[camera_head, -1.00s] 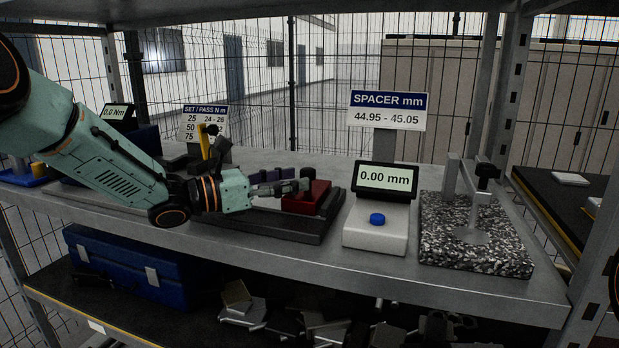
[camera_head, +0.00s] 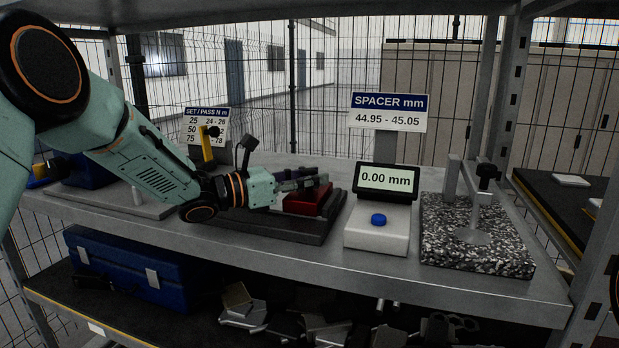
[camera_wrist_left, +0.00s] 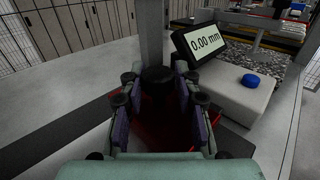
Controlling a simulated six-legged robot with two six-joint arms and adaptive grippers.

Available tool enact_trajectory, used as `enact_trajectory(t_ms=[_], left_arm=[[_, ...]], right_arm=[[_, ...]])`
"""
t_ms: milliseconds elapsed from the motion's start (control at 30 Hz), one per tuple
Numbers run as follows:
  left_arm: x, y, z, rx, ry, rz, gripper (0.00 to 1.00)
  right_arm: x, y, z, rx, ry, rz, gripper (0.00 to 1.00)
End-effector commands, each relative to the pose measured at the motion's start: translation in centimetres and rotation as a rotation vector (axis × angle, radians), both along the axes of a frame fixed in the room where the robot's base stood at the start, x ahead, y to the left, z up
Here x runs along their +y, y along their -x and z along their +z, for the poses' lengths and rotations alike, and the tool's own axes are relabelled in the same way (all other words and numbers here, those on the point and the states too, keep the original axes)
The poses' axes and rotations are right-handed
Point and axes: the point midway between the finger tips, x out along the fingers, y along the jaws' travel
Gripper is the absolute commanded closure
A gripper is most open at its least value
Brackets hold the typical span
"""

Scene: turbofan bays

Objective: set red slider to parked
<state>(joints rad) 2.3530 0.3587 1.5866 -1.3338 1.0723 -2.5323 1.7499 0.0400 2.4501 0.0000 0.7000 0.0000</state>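The red slider (camera_head: 304,203) is a red block on a dark flat track (camera_head: 268,226) on the grey shelf, near the track's right end. My left gripper (camera_head: 318,180) is just above the block and hides most of its top in the head view. In the left wrist view, my left gripper's fingers (camera_wrist_left: 158,83) are spread on either side of a dark round knob (camera_wrist_left: 158,76), with the dim red block (camera_wrist_left: 155,125) below. A gap seems to show on each side of the knob. My right gripper is not in view.
A white gauge with a blue button (camera_head: 378,220) and a 0.00 mm display (camera_head: 387,179) stands close right of the track. A speckled granite stand (camera_head: 475,248) is farther right. A blue toolbox (camera_head: 125,265) and loose parts lie on the lower shelf.

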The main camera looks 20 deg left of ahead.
Motion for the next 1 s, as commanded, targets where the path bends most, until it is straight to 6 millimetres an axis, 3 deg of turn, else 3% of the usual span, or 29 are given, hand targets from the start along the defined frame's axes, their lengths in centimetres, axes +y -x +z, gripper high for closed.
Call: enact_trajectory(t_ms=[300, 733, 867, 1000], left_arm=[[0.0, 0.1, -0.2, 0.003, -0.002, -0.001, 0.99], [0.1, 0.1, -0.3, 0.004, -0.002, -0.002, 1.0], [1.8, -0.1, -0.2, 0.003, 0.001, 0.001, 1.0], [5.6, -0.3, -0.1, 0.0, 0.003, 0.006, 1.0]], right_arm=[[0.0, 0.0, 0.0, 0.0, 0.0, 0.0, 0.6], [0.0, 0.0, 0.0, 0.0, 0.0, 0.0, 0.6], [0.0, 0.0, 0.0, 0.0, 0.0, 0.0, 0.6], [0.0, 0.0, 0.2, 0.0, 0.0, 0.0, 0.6]])
